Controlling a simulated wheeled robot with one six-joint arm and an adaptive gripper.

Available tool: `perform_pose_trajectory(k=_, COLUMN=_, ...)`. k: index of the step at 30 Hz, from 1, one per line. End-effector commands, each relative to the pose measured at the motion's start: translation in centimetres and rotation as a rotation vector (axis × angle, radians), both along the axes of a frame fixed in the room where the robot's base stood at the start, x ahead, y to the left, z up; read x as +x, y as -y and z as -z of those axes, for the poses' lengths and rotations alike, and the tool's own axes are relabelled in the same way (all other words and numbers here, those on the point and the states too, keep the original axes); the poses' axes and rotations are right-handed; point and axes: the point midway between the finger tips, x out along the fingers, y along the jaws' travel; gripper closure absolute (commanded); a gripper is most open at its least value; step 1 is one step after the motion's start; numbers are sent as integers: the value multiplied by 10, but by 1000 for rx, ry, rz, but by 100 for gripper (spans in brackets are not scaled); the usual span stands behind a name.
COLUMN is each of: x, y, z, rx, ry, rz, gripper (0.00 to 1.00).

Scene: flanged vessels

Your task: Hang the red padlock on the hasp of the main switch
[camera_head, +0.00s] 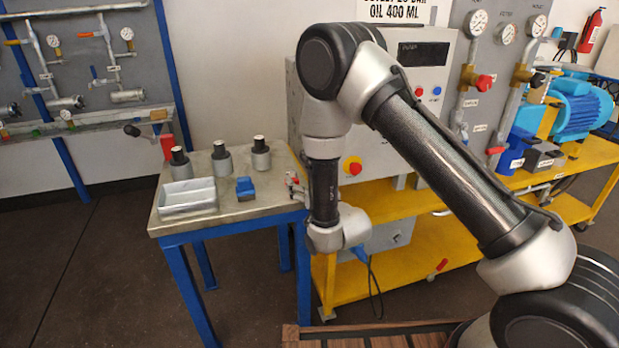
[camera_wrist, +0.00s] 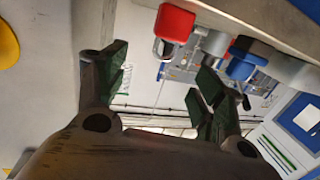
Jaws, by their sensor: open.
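The red padlock (camera_wrist: 174,22) shows in the wrist view, its red body at the top and its grey shackle below it. My gripper (camera_wrist: 162,78) is open, its dark fingers spread wide, with the padlock above the gap between the fingertips; nothing is seen held. In the head view my gripper is mostly hidden behind my wrist, beside the right edge of the metal table, with a small patch of red (camera_head: 293,178) there. The main switch (camera_head: 353,166), a red knob on yellow, is on the grey cabinet (camera_head: 430,77). I cannot make out its hasp.
The blue-legged table (camera_head: 240,211) carries an open metal tray (camera_head: 188,196), a small blue object (camera_head: 245,187) and several dark-topped grey cylinders (camera_head: 222,158). A yellow bench (camera_head: 400,204) stands right of it, with gauges, valves and a blue motor (camera_head: 580,105). Floor at left is clear.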

Motion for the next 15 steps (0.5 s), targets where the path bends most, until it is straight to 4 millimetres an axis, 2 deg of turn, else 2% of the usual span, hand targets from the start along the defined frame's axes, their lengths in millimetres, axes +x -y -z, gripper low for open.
perform_pose_trajectory(k=2, x=-7, y=-5, z=8, rx=5, ry=23, rz=-12, gripper=31)
perform_pose_trajectory(k=5, x=-5, y=-9, z=10, rx=11, ry=39, rz=-15, gripper=31)
perform_pose_trajectory(k=15, x=34, y=-32, z=9, rx=13, ry=42, rz=-16, gripper=31)
